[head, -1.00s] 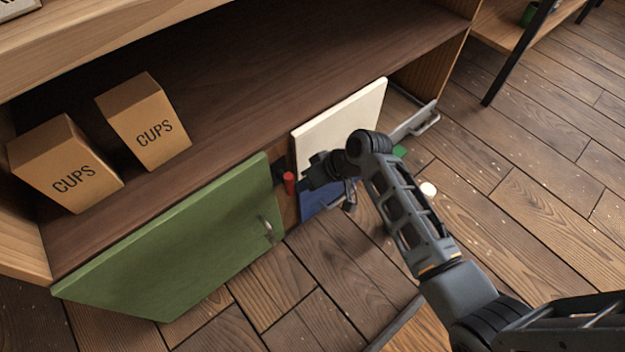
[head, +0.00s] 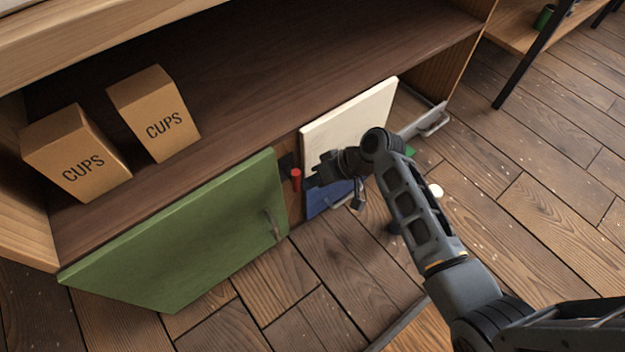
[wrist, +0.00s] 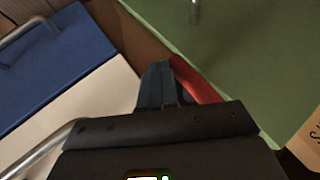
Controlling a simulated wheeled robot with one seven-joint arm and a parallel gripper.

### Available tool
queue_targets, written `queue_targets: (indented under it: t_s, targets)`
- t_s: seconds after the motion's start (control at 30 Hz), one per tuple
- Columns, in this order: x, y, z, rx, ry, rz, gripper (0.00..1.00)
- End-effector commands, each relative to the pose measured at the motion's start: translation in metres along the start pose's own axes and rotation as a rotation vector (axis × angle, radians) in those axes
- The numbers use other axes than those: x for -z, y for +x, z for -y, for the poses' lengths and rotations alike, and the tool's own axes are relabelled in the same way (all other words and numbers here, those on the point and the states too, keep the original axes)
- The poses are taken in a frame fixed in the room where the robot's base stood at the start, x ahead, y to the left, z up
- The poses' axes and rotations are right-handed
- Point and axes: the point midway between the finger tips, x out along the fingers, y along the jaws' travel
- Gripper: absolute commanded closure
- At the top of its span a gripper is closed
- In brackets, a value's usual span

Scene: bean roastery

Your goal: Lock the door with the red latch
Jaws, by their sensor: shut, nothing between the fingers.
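The red latch (head: 296,180) sits on the wooden strip between the green door (head: 180,235) and the cream panel (head: 350,120). In the head view it looks like a short upright red piece, with a dark part beside it. My gripper (head: 311,182) is just right of the latch, its fingers shut and empty. In the wrist view the closed fingers (wrist: 158,78) are right beside the red latch (wrist: 194,78), which is partly hidden behind the gripper body. I cannot tell whether they touch. The green door (wrist: 245,60) appears closed or nearly so.
A blue panel (head: 328,198) lies below the cream one, partly behind my gripper. The green door has a metal handle (head: 272,225). Two CUPS boxes (head: 75,155) (head: 155,115) stand on the shelf above.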

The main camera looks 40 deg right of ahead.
Motion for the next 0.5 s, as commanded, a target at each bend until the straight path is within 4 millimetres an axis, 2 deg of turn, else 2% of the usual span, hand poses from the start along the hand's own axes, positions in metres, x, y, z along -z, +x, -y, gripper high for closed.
queue_targets:
  t_s: [0.27, 0.5]
  targets:
    - [-0.002, 0.004, -0.001, 0.078, 0.041, -0.002, 1.0]
    - [-0.005, 0.011, -0.002, 0.235, 0.123, -0.007, 1.0]
